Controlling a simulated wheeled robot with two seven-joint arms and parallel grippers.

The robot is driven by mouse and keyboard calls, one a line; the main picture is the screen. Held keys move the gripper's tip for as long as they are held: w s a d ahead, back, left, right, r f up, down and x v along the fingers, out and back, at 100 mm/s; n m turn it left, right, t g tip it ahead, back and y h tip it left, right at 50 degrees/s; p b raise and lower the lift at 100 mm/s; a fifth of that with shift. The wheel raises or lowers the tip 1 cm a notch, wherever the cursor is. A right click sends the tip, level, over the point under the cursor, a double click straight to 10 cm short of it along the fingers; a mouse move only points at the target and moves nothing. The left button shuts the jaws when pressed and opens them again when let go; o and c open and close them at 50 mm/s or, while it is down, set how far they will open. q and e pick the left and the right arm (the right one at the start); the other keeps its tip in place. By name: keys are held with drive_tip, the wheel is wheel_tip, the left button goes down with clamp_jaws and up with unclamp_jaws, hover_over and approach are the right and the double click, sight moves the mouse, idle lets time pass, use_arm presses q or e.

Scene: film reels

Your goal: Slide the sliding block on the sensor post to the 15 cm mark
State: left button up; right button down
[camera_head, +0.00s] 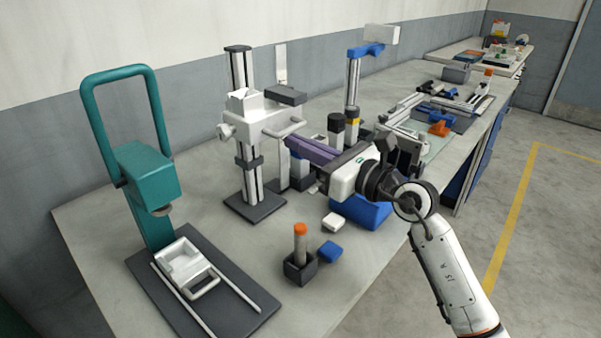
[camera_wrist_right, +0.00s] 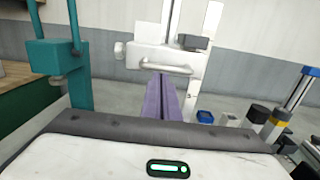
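The sensor post (camera_head: 239,70) is a dark upright column on a dark base plate (camera_head: 255,205), left of centre in the head view. Its white sliding block (camera_head: 250,117) sits partway up, with a side knob and a white handle (camera_head: 285,131) on the front. The block (camera_wrist_right: 150,57) and handle (camera_wrist_right: 166,66) also show in the right wrist view. My right gripper (camera_head: 289,143) has purple fingers, lying together with only a thin line between them. Their tips (camera_wrist_right: 161,76) are at or just below the handle; contact cannot be told. The mark numbers are unreadable. My left gripper is out of view.
A teal press (camera_head: 147,175) stands left, with a white tray (camera_head: 187,265) before it. An orange-topped peg (camera_head: 300,245) stands in a dark holder in front. A blue-clamped post (camera_head: 352,85), dark cylinders and a blue block (camera_head: 362,211) are near my right arm.

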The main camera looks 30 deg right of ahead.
drive_tip(key=shift+r, duration=0.35)
drive_tip(key=s+d+f+b, duration=0.3)
drive_tip(key=s+f+b, duration=0.2)
drive_tip(key=s, duration=0.5)
drive_tip(key=shift+d, duration=0.3)
drive_tip(key=shift+s, duration=0.15)
